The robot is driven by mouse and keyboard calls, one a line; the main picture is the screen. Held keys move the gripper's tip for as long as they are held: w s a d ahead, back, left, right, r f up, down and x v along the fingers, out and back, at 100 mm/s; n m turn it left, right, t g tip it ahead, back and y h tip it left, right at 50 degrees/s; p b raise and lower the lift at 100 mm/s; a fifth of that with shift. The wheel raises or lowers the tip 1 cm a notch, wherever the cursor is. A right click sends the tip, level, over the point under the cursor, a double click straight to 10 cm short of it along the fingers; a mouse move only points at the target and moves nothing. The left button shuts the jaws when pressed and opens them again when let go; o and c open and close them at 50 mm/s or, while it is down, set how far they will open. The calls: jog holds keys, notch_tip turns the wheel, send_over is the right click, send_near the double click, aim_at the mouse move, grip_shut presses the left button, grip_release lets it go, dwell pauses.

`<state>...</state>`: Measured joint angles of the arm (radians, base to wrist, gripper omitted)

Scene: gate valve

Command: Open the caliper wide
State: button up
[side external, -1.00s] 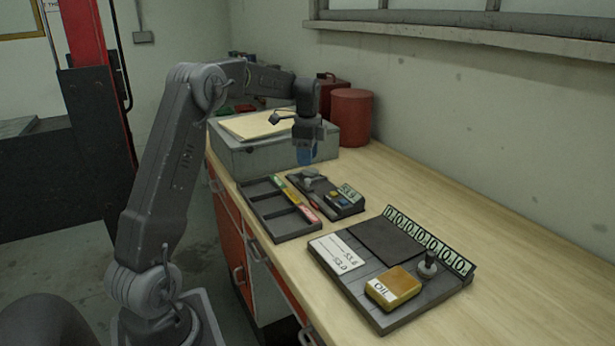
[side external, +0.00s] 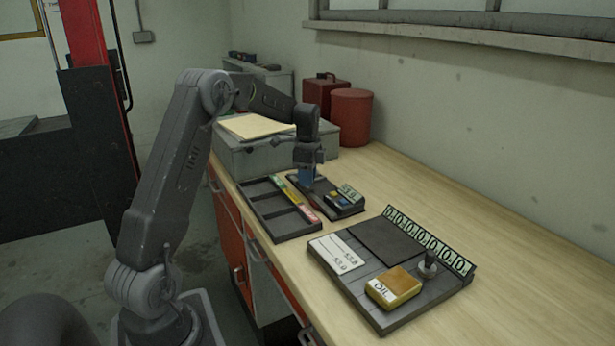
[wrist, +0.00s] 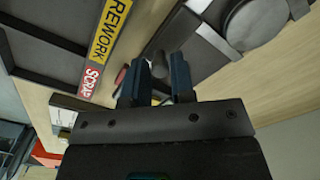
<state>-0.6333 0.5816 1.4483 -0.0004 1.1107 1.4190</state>
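In the wrist view, the gripper's two blue-dark fingers (wrist: 156,85) stand apart. A small grey knob (wrist: 158,63) shows between them, with gaps seen beside it; I cannot tell whether they touch it. A round grey disc (wrist: 258,20) on a dark plate shows at the upper right.
A dark sorting tray (side external: 275,215) with coloured labels, among them REWORK and SCRAP, lies just left. A grey case (side external: 250,155) and a red canister (side external: 351,117) stand behind. The right bench is clear.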

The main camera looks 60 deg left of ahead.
grip_shut()
jog(key=shift+d, duration=0.95)
jog(key=shift+o, duration=2.1)
grip_release()
jog(key=shift+r, duration=0.1)
notch_tip(320, 180, up, 14)
